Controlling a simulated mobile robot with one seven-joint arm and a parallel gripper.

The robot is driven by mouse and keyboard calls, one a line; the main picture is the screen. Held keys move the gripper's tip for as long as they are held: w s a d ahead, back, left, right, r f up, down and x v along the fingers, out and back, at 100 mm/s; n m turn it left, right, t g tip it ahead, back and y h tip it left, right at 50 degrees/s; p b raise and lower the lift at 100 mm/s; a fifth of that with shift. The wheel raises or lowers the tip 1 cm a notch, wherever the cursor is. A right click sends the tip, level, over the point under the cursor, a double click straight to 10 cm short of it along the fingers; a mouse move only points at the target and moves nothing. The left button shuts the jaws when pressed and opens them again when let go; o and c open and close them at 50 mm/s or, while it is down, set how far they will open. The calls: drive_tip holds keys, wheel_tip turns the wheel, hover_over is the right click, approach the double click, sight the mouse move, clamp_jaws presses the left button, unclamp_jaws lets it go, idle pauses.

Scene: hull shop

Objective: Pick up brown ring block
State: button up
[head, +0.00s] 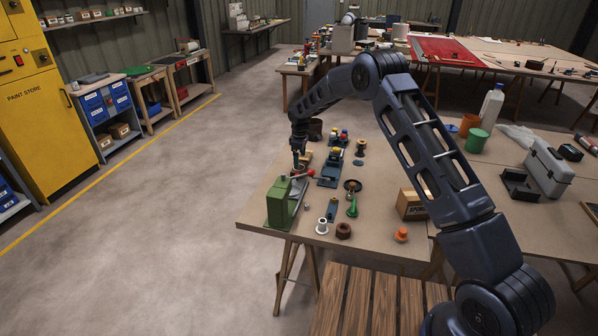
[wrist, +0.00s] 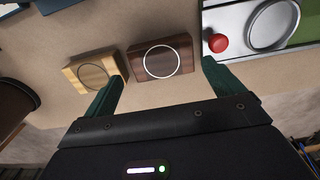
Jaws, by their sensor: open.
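In the wrist view a dark brown wooden block (wrist: 161,57) with a pale ring on its face lies on the tan bench top. My gripper (wrist: 163,74) is open and empty. The block lies just ahead of and between its two green fingers, with room on both sides. In the head view my gripper (head: 298,160) points down over the near bench, behind the green machine. I cannot make out the brown block there; the gripper may hide it.
A light wooden block (wrist: 93,73) with a ring lies close left, near the left finger. A pale and green unit with a red button (wrist: 218,43) stands close right. In the head view the green machine (head: 279,203) stands at the bench's left edge.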

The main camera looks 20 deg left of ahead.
sight(299, 170)
drive_tip(key=f, duration=0.4)
drive_tip(key=shift+a+f, duration=0.2)
drive_tip(key=shift+f, duration=0.15)
drive_tip(key=c, duration=0.7)
